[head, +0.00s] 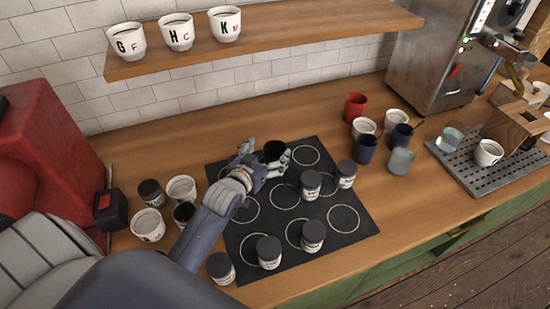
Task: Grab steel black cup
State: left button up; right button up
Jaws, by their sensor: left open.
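A black cup (275,149) stands at the far part of the black mat (330,229) with ring marks. My left gripper (267,158) reaches over the mat from the left and is open, with its fingers at the cup's near side and right side. The fingers hide the cup's lower part, and I cannot tell whether they touch it. Another dark cup (184,214) stands among white cups left of the mat. My right gripper is not in view.
Several lidded dark jars (311,184) stand on and beside the mat. A red cup (355,107) and blue cups (366,149) stand to the right, near a metal drip tray (475,178). A shelf (270,39) with white cups hangs above. A red machine (45,150) stands left.

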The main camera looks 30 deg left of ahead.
aim_at(279, 144)
pick_arm(q)
jog(key=w, duration=0.1)
jog(key=w+f+p, duration=0.1)
jog(key=w, duration=0.1)
jog(key=shift+w+d+f, duration=0.1)
jog(key=shift+d+f, duration=0.1)
jog(key=shift+f, duration=0.2)
jog(key=shift+w+a+f, duration=0.1)
jog(key=shift+w+f, duration=0.2)
jog(key=shift+w, duration=0.3)
jog(key=c, duration=1.2)
